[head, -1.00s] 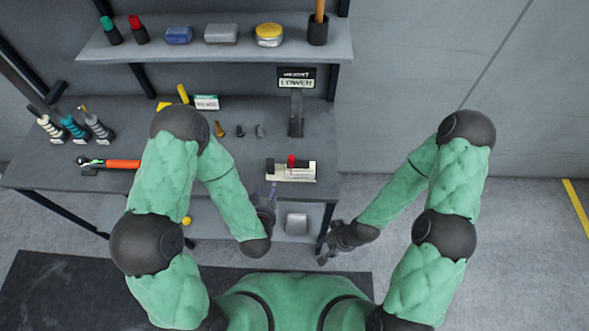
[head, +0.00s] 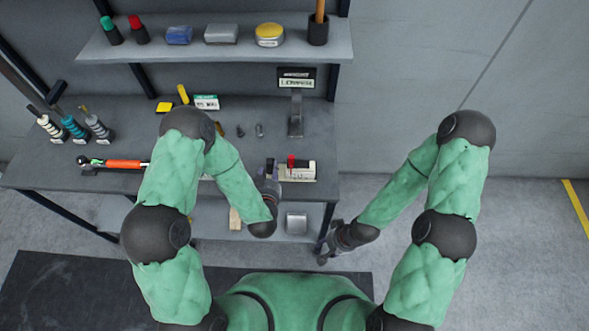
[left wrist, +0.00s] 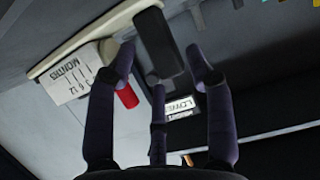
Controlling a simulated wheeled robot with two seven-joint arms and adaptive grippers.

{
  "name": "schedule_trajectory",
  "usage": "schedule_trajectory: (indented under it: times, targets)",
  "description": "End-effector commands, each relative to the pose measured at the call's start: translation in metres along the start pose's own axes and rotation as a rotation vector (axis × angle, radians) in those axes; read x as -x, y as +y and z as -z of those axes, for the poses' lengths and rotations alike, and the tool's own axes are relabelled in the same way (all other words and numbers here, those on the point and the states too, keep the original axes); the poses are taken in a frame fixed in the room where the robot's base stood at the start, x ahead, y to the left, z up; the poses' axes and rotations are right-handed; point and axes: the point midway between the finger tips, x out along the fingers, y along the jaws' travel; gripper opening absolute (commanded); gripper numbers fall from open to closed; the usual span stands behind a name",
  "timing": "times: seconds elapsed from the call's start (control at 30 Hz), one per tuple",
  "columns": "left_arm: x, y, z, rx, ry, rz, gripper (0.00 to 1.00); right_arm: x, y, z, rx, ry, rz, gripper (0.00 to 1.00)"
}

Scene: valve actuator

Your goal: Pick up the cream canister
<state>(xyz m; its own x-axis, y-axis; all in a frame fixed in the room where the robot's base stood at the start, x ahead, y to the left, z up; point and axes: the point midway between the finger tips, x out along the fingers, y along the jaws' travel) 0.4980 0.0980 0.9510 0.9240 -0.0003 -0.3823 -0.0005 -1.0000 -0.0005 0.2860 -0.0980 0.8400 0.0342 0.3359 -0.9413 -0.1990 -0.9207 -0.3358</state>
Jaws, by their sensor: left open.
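A cream-coloured body (head: 300,176), the closest match to the cream canister, lies at the front right edge of the workbench. In the left wrist view it is a long cream shape (left wrist: 85,42) with a black block (left wrist: 158,42), a white label card reading MONTHS (left wrist: 72,78) and a red cylinder (left wrist: 127,96) beside it. My left gripper (head: 269,183) is at the bench edge, just left of the cream body. In the left wrist view its open fingers (left wrist: 160,62) spread around the black block; contact is unclear. My right gripper (head: 331,246) hangs low right of the bench; its fingers are unclear.
A dark stand with a sign reading LOWER (head: 296,84) is behind the cream body. An orange-handled tool (head: 125,163) and several upright bottles (head: 75,127) are at the bench's left. A shelf (head: 215,50) above holds small containers. A grey box (head: 297,222) sits below the bench.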

Motion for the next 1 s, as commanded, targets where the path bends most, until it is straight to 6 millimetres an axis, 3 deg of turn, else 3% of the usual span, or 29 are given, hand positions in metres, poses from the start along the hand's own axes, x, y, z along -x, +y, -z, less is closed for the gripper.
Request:
schedule_trajectory:
  times: [0.3,0.57,0.77,1.0]
  targets:
    - [-0.038,0.002,-0.002,0.001,0.0,0.001,0.53,0.0,0.0,0.0,0.0,0.0,0.0,0.4]
    - [-0.041,0.002,-0.001,0.001,0.0,0.0,0.53,0.0,0.0,0.0,0.0,0.0,0.0,0.4]
    - [-0.041,0.002,-0.001,0.001,0.0,0.0,0.02,0.0,0.0,0.0,0.0,0.0,0.0,0.4]
    - [-0.041,0.002,-0.001,0.001,0.002,0.0,0.0,0.0,0.0,0.0,0.0,0.0,0.0,0.4]
